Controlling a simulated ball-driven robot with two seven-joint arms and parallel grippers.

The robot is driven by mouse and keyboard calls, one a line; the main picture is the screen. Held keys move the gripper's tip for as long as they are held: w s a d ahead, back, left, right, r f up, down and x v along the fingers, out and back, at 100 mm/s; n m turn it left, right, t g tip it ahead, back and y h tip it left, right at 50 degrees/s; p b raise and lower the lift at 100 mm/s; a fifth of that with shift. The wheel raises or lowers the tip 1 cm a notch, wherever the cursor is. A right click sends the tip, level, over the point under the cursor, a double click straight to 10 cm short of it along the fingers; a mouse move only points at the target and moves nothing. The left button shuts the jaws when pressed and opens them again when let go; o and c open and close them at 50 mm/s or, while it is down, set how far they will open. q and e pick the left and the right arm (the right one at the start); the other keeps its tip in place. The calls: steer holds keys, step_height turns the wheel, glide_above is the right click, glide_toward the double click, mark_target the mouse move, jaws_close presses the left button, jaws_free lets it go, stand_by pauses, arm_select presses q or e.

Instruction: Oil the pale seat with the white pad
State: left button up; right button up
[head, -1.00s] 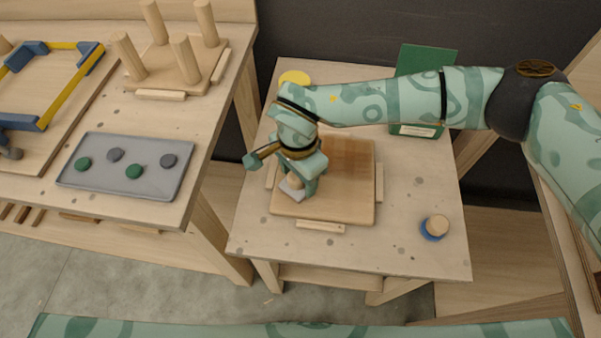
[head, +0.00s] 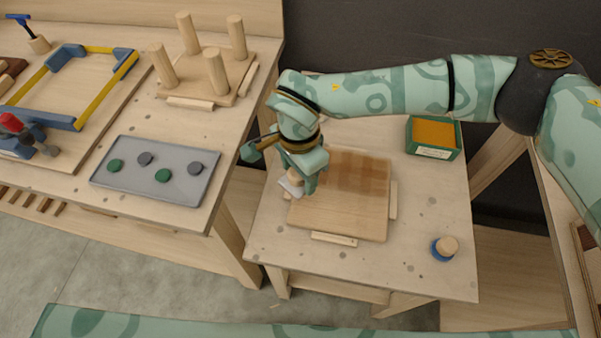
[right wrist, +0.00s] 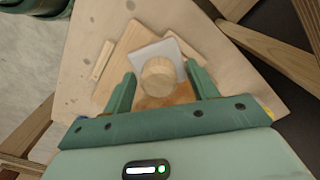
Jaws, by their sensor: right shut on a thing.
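The pale seat (head: 345,222) is a square wooden board on the small table, darker and browner toward its far side and paler toward the near side. My right gripper (head: 303,186) is shut on the wooden knob (right wrist: 158,75) of the white pad (head: 289,186). The pad is at the seat's left edge. In the right wrist view the white pad (right wrist: 158,50) shows past the knob, between the fingers, over the seat (right wrist: 125,50). I cannot tell whether it touches the wood. My left gripper is not in view.
A blue-based knob (head: 444,249) stands right on the small table (head: 300,250). A green box (head: 434,138) with orange contents is behind. Wooden strips (head: 334,239) edge the seat. The left bench holds a grey tray (head: 130,185) of discs and an upturned four-legged piece (head: 200,92).

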steer(key=shift+r+p, duration=0.45)
steer(key=shift+r, duration=0.6)
stand_by(0.4)
